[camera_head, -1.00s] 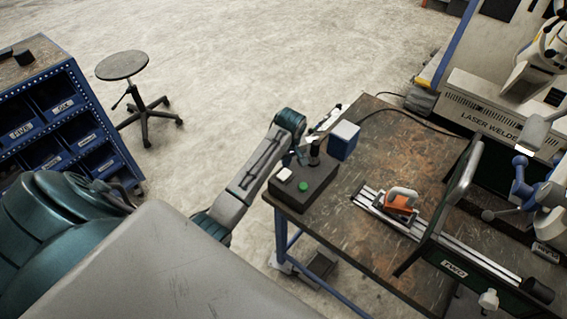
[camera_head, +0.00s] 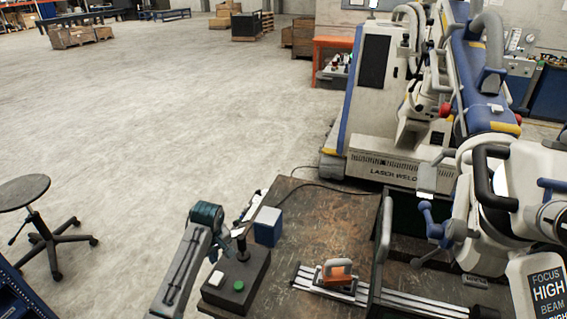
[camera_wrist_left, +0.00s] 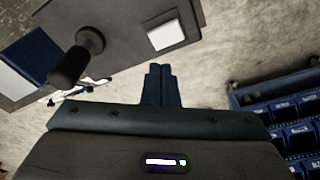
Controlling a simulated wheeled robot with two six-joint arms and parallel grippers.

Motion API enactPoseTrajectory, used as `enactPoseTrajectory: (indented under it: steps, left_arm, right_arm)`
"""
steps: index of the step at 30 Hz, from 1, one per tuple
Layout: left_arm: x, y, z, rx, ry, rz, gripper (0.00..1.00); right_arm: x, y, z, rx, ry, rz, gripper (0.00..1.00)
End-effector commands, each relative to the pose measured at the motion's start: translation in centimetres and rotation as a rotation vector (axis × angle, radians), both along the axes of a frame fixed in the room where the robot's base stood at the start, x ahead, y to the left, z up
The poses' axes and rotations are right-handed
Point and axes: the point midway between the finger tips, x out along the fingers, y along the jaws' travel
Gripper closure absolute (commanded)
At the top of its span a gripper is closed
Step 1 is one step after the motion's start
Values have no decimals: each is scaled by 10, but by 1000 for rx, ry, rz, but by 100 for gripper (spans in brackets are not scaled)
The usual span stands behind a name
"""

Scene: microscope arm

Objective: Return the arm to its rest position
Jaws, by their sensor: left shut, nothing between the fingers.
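A white jointed arm with black handles (camera_head: 495,200), which looks like the microscope arm, hangs at the right, partly cut off by the picture edge. A label on it reads "FOCUS HIGH BEAM". A dark control box (camera_head: 236,294) with a black joystick (camera_head: 242,247), a white button (camera_head: 216,278) and a green button (camera_head: 239,286) sits on the bench's near left corner. My left gripper (camera_wrist_left: 161,72) is shut and empty, beside the box. In the left wrist view the joystick (camera_wrist_left: 78,62) stands left of the fingers, apart from them, and the white button (camera_wrist_left: 166,35) lies beyond them.
The worn bench (camera_head: 325,215) carries a blue box (camera_head: 268,228) and an orange clamp piece (camera_head: 337,272) on a metal rail. The laser welder (camera_head: 385,150) stands behind. A stool (camera_head: 25,192) is at left. The open floor (camera_head: 180,110) is clear.

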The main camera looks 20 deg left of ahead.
Motion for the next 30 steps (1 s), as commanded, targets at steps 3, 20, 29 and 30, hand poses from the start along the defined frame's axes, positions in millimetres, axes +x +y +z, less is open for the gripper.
enactPoseTrajectory:
  steps: [3, 20, 29, 30]
  left_arm:
    - [-9, -3, -5, 4, 0, -26, 100]
    - [-217, -67, -30, 96, -65, -709, 100]
    - [-278, -82, -6, 135, -93, -904, 100]
    - [-284, -83, -3, 140, -95, -923, 100]
  right_arm:
    - [0, 1, 0, 1, 0, 0, 64]
    - [0, 2, 0, 2, 0, -1, 64]
    - [-1, 2, 0, 2, 0, -1, 64]
    - [0, 1, 0, 2, 0, -1, 64]
